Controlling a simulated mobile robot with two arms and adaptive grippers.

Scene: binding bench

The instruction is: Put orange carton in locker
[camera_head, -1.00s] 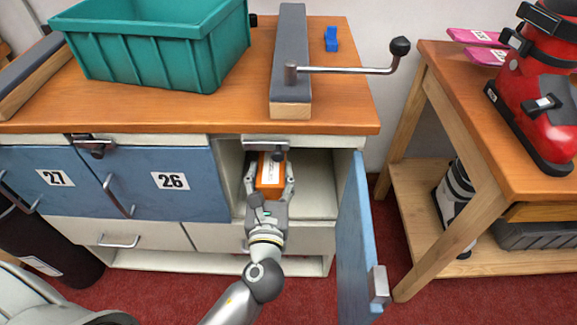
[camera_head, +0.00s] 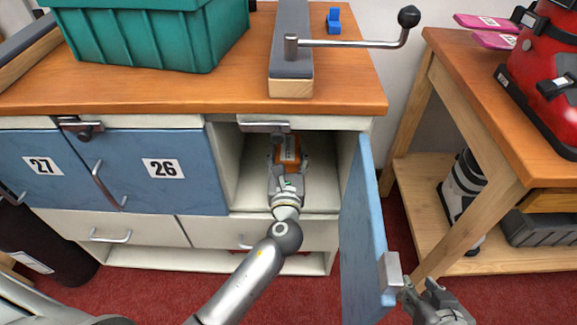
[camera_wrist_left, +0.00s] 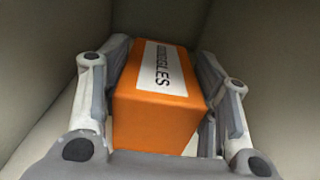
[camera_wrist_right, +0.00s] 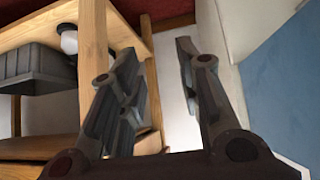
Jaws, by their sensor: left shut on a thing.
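The orange carton (camera_head: 288,148) is inside the open locker (camera_head: 320,192), in the compartment right of door 26. In the left wrist view the carton (camera_wrist_left: 160,105) has a white label with black letters, partly readable as "GOGGLES", and pale locker walls surround it. My left gripper (camera_head: 286,160) reaches into the locker and is shut on the carton, with a finger along each side. The locker's blue door (camera_head: 361,230) stands swung open to the right. My right gripper (camera_head: 422,292) is beside the door's outer edge. Its fingers (camera_wrist_right: 160,60) are apart with nothing between them.
A wooden bench (camera_head: 500,125) with a red ski boot (camera_head: 545,95) stands at the right. A teal crate (camera_head: 155,35) and a clamp handle (camera_head: 365,42) are on the worktop above. Doors 26 (camera_head: 150,190) and 27 (camera_head: 30,190) are closed.

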